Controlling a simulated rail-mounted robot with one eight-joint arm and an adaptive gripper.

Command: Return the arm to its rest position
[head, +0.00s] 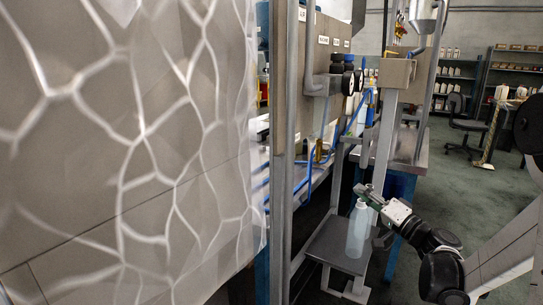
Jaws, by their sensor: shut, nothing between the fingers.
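My gripper (366,193) is at the lower right of the head view, at the end of my black and white arm. It is shut and holds nothing. Its tip overlaps the neck of a pale translucent bottle (357,233) in the picture; I cannot tell whether they touch. The bottle stands upright on a small grey platform (325,243). The bottle's top is partly hidden by my gripper.
A metal frame post (279,150) and a grey panel with valves rise left of the bottle. A blue hose (301,185) runs there. A pale patterned sheet (130,150) fills the left. Shelves (515,65) and a chair (468,125) stand behind; green floor is open at right.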

